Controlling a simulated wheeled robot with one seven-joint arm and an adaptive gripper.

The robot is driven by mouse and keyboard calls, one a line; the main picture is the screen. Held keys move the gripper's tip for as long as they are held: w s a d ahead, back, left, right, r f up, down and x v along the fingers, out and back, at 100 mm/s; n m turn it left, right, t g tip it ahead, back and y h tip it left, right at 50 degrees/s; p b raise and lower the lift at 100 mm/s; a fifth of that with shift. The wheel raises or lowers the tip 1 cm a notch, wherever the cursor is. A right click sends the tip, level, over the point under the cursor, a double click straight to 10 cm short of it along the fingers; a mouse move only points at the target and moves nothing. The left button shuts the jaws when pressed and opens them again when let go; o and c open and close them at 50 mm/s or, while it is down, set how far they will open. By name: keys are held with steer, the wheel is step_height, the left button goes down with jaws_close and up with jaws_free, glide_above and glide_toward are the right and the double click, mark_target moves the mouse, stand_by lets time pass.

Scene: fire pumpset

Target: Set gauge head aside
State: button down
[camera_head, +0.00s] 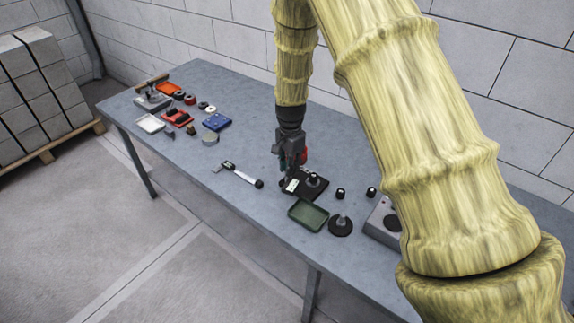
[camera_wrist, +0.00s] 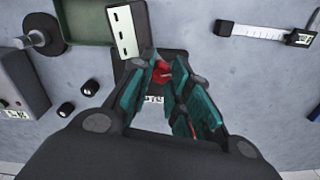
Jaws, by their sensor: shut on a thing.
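My gripper (camera_head: 291,163) is over the black base plate (camera_head: 312,192) on the table. In the wrist view, its teal-padded fingers (camera_wrist: 160,77) are closed around a small red part (camera_wrist: 162,70), apparently the gauge head. Only a bit of the red part shows between the fingers, and its shape is mostly hidden. The base plate also shows in the wrist view (camera_wrist: 150,57), behind the fingertips. A white block with dark slots (camera_wrist: 123,31) is at the plate's left there. I cannot tell whether the red part touches the plate.
A green tray (camera_head: 309,214) and a black disc with a grey post (camera_head: 340,227) lie in front of the plate. Two small black caps (camera_head: 340,193) and a grey box (camera_head: 382,222) are to the right. A caliper-like tool (camera_head: 241,175) lies left. Several parts crowd the table's far-left end.

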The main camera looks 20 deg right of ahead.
steer(key=shift+w, duration=0.1)
stand_by(0.3)
steer(key=c, duration=1.3)
jaws_free()
steer(key=shift+c, duration=0.2)
step_height(320, 180, up, 12)
steer(key=shift+r, duration=0.1)
